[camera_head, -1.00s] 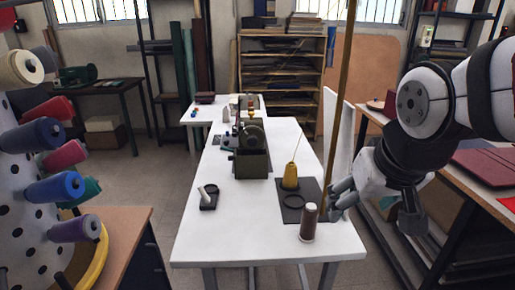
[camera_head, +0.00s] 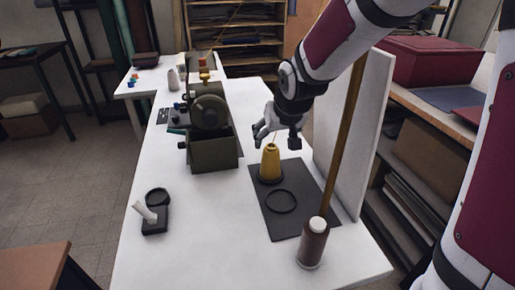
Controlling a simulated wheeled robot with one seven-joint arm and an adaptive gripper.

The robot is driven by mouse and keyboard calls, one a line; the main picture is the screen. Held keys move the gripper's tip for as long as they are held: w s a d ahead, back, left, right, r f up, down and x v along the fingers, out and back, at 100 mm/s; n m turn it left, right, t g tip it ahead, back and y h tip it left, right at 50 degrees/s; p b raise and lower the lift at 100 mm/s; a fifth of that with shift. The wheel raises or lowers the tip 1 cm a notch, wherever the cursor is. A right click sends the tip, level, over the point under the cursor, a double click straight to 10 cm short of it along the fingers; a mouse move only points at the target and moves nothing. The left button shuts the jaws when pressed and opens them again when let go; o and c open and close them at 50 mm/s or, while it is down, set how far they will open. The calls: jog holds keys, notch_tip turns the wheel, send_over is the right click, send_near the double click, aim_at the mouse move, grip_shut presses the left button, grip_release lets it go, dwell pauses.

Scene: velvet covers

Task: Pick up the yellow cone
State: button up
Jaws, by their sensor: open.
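The yellow cone (camera_head: 270,163) stands upright on the far part of a dark mat (camera_head: 287,222) on the white table. A thin thread or rod rises from its top. My gripper (camera_head: 274,143) is open and empty. In the picture its fingers are just above the cone's top, one to the left and one to the right. I cannot tell the exact height between the fingers and the cone.
A dark ring (camera_head: 281,201) lies on the mat before the cone. A brown spool (camera_head: 313,243) stands at the near right, by a tall brown pole (camera_head: 346,130). A green machine (camera_head: 212,147) is left of the cone. A white panel (camera_head: 368,135) stands on the right.

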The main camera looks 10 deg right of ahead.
aim_at(270, 147)
jog(key=b+x, duration=0.1)
jog(key=x, duration=0.6)
jog(key=shift+f, duration=0.1)
jog(key=x, duration=0.1)
jog(key=b+x, duration=0.1)
jog(key=x, duration=0.2)
jog(key=shift+s+d+f, duration=0.15)
jog(key=shift+d+f, duration=0.1)
jog(key=shift+f, duration=0.05)
jog(key=shift+w+f+b, duration=0.3)
jog(key=shift+f, duration=0.15)
jog(key=c, duration=1.3)
